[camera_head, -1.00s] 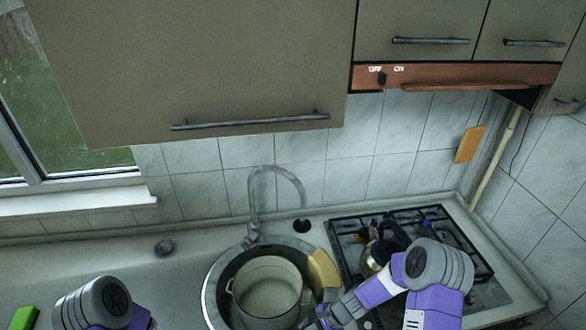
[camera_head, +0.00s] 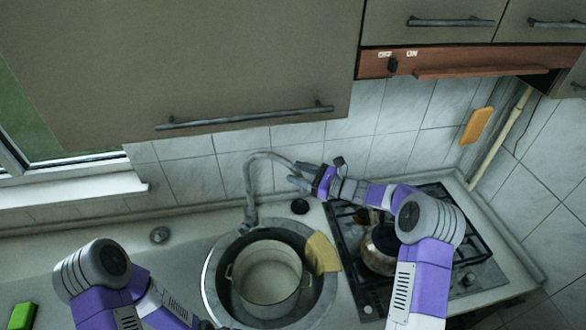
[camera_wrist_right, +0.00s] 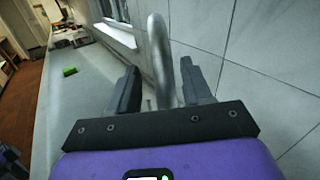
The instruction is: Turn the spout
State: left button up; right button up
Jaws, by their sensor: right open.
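The grey metal spout (camera_head: 250,178) rises behind the sink, arches over and bends to the right. My right gripper (camera_head: 298,178) is at the right end of the spout's arch, level with its upper part. In the right wrist view the spout (camera_wrist_right: 160,60) stands between the two open fingers of the gripper (camera_wrist_right: 165,90). I cannot tell whether either finger touches it. My left arm shows at the lower left of the head view, but its gripper is out of view.
A pale enamel pot (camera_head: 268,275) sits in the round sink (camera_head: 213,285), with a yellow cloth (camera_head: 322,252) on the sink's right rim. A gas hob (camera_head: 455,225) holding a kettle (camera_head: 378,245) is to the right. A cabinet (camera_head: 200,60) hangs above.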

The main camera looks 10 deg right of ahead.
jog(key=shift+w+a+f, duration=0.2)
jog(key=shift+w+a, duration=0.65)
jog(key=shift+w, duration=0.1)
jog(key=shift+s+r, duration=0.1)
jog(key=shift+s, duration=0.05)
grip_shut()
